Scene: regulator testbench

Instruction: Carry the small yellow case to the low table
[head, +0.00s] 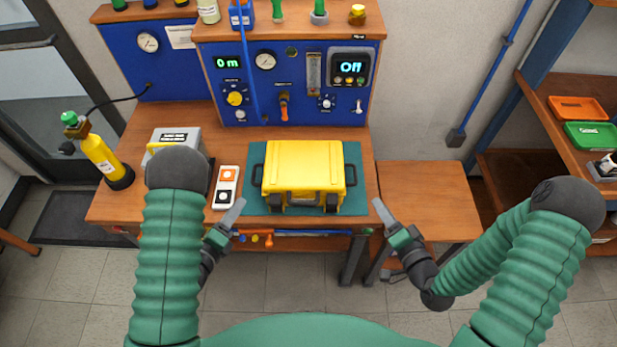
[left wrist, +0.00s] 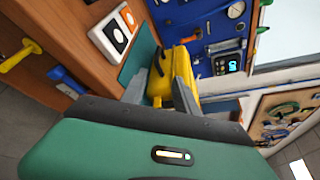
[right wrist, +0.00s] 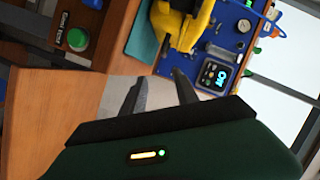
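The small yellow case (head: 303,170) sits upright on a teal mat (head: 352,195) on the workbench, with dark handles at both sides and dark latches in front. The low table (head: 428,190) is the bare wooden top right of the bench, lower than it. My left gripper (head: 233,217) is open and empty, off the case's front left side; the case (left wrist: 183,80) shows beyond its fingers in the left wrist view. My right gripper (head: 384,213) is open and empty, off the front right, near the low table's edge. The case (right wrist: 185,20) shows partly in the right wrist view.
A blue test panel (head: 290,95) stands behind the case. Left of the case are a switch box (head: 226,188), a grey device (head: 175,137) and a yellow cylinder (head: 103,160). A shelf with an orange tray (head: 578,108) and green tray (head: 591,135) stands right. The low table's top is clear.

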